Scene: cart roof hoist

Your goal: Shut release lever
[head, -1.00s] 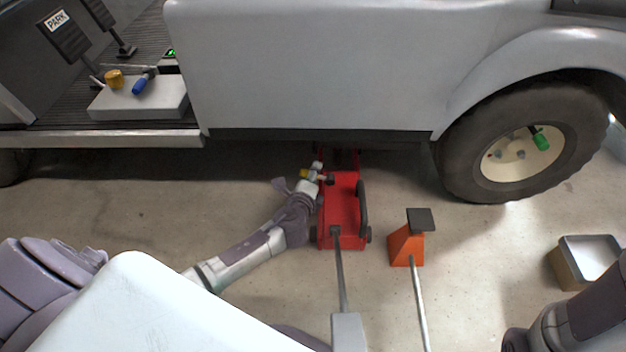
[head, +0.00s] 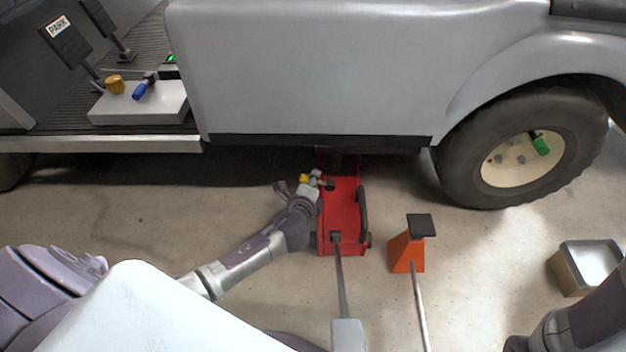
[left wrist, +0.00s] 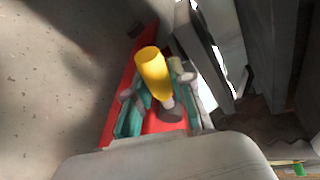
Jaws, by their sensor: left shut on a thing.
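The red floor jack (head: 341,215) stands on the floor, partly under the cart's side. Its release lever, with a yellow grip (head: 304,178), is at the jack's left side in the head view. In the left wrist view the yellow grip (left wrist: 152,70) stands up at a tilt between the two fingers. My left gripper (head: 314,180) is shut on the lever, with its fingers (left wrist: 162,108) on either side of it. The lever's base is partly hidden by the fingers. My right gripper is outside the picture; only part of its arm shows at the lower right.
The cart's grey side panel (head: 320,70) hangs just above the jack. An orange stand (head: 405,251) with a long handle is to the right of the jack. A wheel (head: 525,150) and an open metal tray (head: 572,275) are farther right. Floor left of the jack is clear.

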